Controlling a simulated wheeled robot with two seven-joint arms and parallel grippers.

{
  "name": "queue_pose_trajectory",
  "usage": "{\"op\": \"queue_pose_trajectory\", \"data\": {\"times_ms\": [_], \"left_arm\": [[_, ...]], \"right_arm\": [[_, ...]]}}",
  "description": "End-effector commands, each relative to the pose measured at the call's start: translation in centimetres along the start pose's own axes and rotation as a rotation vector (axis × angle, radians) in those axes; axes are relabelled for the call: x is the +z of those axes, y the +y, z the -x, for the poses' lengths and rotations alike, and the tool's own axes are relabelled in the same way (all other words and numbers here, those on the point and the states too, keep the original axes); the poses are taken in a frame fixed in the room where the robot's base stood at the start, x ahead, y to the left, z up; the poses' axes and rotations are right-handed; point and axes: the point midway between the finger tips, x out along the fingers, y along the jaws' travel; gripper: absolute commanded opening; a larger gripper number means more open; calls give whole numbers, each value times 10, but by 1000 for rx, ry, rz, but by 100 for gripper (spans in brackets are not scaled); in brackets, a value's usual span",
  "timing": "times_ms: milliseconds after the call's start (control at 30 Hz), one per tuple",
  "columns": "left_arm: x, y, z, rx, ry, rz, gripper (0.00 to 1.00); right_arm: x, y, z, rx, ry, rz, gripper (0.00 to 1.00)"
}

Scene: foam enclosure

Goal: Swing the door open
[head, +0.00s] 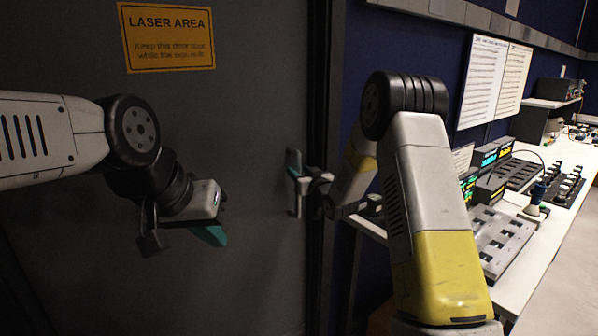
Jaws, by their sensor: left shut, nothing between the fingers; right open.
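The door (250,110) is a large dark grey panel filling the left half of the head view. Its right edge runs beside a dark upright frame (333,80). I cannot make out any gap there. My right gripper (297,180) is open at the door's right side, its fingers close against the door face. A small grey upright part, perhaps the handle, shows there, largely hidden by the gripper; I cannot tell whether they touch. My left gripper (212,234) is shut and empty, in front of the door, left of and lower than the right gripper.
A yellow "LASER AREA" sign (167,37) is on the door's upper part. Right of the frame is a blue wall (450,50) with pinned sheets (483,80). A long white bench (535,250) with electronic equipment runs along it, behind my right arm.

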Motion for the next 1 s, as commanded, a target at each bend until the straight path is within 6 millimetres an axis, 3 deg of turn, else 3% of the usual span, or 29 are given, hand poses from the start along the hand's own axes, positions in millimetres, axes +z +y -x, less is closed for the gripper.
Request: {"op": "queue_pose_trajectory", "data": {"times_ms": [133,400,633,1000], "left_arm": [[0,0,0,0,0,0,0],[0,0,0,0,0,0,0],[0,0,0,0,0,0,0],[0,0,0,0,0,0,0]], "right_arm": [[0,0,-11,0,1,0,41],[0,0,-13,0,0,-1,41],[0,0,-12,0,0,-1,0],[0,0,-12,0,0,-1,0]]}}
